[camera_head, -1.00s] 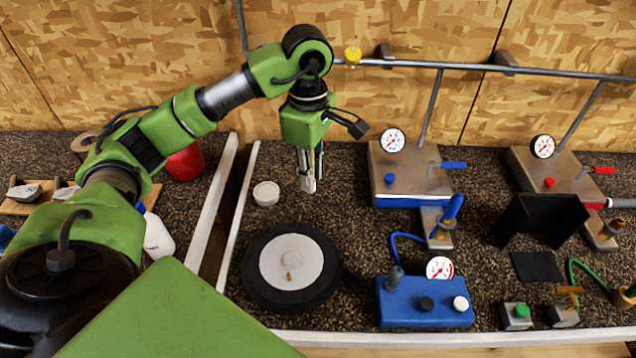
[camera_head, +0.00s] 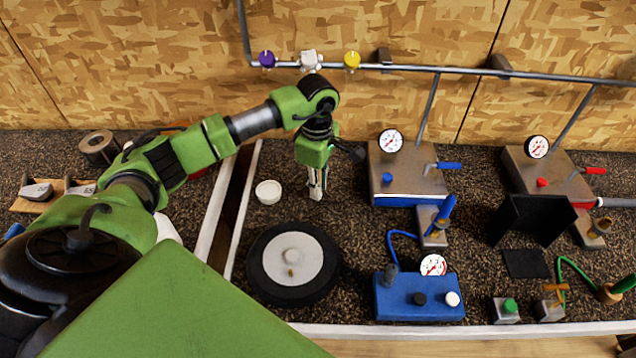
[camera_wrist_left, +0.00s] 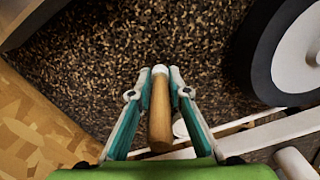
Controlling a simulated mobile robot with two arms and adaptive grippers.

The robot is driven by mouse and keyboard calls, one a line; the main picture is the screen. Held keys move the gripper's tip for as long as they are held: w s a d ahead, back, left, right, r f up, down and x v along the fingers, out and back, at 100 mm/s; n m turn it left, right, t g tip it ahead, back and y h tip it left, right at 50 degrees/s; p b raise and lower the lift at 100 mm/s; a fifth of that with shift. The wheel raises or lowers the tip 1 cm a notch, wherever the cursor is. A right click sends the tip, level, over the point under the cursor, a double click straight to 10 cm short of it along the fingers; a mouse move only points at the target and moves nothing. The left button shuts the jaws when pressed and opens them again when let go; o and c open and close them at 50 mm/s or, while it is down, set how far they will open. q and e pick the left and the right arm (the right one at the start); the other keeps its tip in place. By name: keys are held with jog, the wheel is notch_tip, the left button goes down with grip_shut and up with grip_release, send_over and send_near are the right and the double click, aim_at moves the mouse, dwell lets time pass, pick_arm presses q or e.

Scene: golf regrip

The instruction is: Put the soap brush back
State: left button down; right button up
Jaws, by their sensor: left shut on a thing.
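My left gripper (camera_head: 316,190) points down over the dark speckled counter. In the left wrist view its fingers (camera_wrist_left: 160,85) are shut on a wooden-handled brush (camera_wrist_left: 160,118) with a pale tip, held lengthwise between the fingers. In the head view the brush is hard to make out between the fingers. A small white round cup (camera_head: 268,191) stands on the counter left of the gripper. My right gripper is not in view.
A black disc with a white centre (camera_head: 293,264) lies in front of the gripper. A blue box with a gauge (camera_head: 420,297) and a metal block (camera_head: 408,178) stand to the right. A white-edged gap (camera_head: 230,200) runs left of the cup. A pipe with knobs (camera_head: 352,62) crosses the wall.

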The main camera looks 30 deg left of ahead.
pick_arm(q)
jog(key=shift+f, duration=0.15)
jog(key=c, duration=1.9)
grip_release()
jog(key=shift+r, duration=0.5)
notch_tip(320, 180, up, 11)
jog(key=b, duration=0.3)
jog(key=shift+r+b, duration=0.2)
jog(key=shift+b, duration=0.1)
